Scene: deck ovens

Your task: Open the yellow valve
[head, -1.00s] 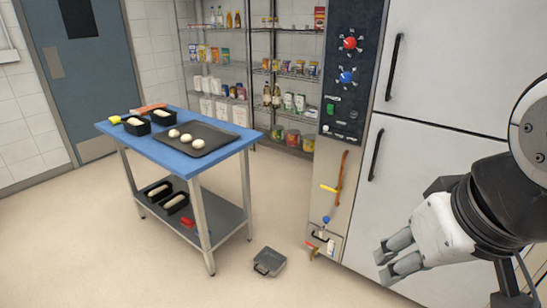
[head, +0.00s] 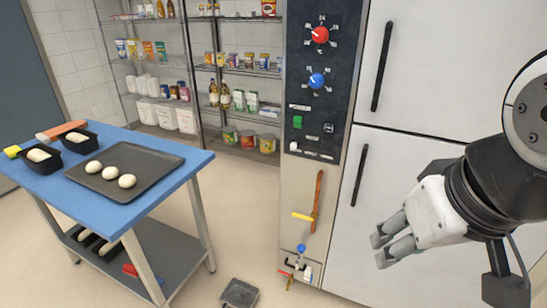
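The yellow valve lever (head: 303,216) is on the narrow lower panel left of the white doors. It lies roughly across an orange-brown upright pipe or handle (head: 318,195). A blue knob (head: 301,248) and small fittings sit below it. My gripper (head: 384,250) is at the right, in front of the lower white door. It points left with its two fingers apart and nothing between them. In the picture it is right of the valve and a little lower, and it does not touch it.
The control panel (head: 322,75) with red and blue dials is above the valve. The blue table (head: 185,168) with dough and tins stands at left. A dark grey object (head: 239,293) lies on the floor below the valve.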

